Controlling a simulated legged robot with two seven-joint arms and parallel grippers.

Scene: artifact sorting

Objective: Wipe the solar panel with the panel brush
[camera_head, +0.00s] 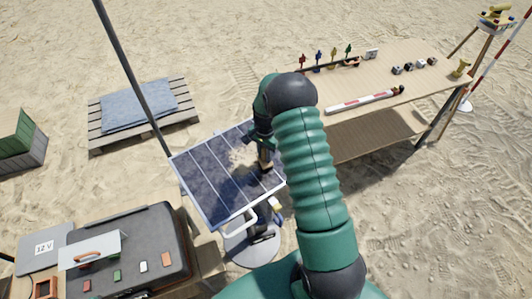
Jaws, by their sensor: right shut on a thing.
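The solar panel (213,182) is a tilted dark blue panel with a pale frame on a stand, in the middle of the head view. A sandy dust patch (240,158) lies on its upper right part. My right gripper (264,143) is over the panel's right side, pointing down, shut on the panel brush (267,161). Only a small brownish part of the brush shows. My arm hides the rest, and I cannot tell whether its bristles touch the panel. My left gripper is not in view.
A wooden table (420,62) with small flags, blocks and a red-white bar (362,101) stands at upper right. A pallet (150,132) with a grey cloth lies behind left. A thin pole (130,70) rises beside the panel.

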